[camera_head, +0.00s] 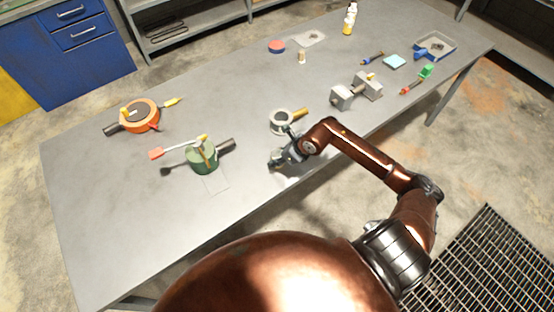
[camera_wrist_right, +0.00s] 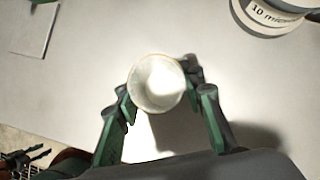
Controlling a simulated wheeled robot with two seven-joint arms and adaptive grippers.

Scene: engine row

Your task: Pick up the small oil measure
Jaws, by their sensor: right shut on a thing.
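The small oil measure (camera_wrist_right: 157,83) is a small, pale, round cup, seen from above in the right wrist view. My right gripper (camera_wrist_right: 160,98) is shut on it, with one green-edged finger on each side. In the head view my right gripper (camera_head: 281,158) is low over the front part of the grey table; the measure is mostly hidden there. I cannot tell whether the measure touches the table.
A white ring-shaped filter (camera_head: 283,121) stands close behind my right gripper. A green can (camera_head: 203,157) with tools on it is to the left, and an orange round pan (camera_head: 140,115) lies further left. Grey metal blocks (camera_head: 357,90) stand to the right. The table's front left is clear.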

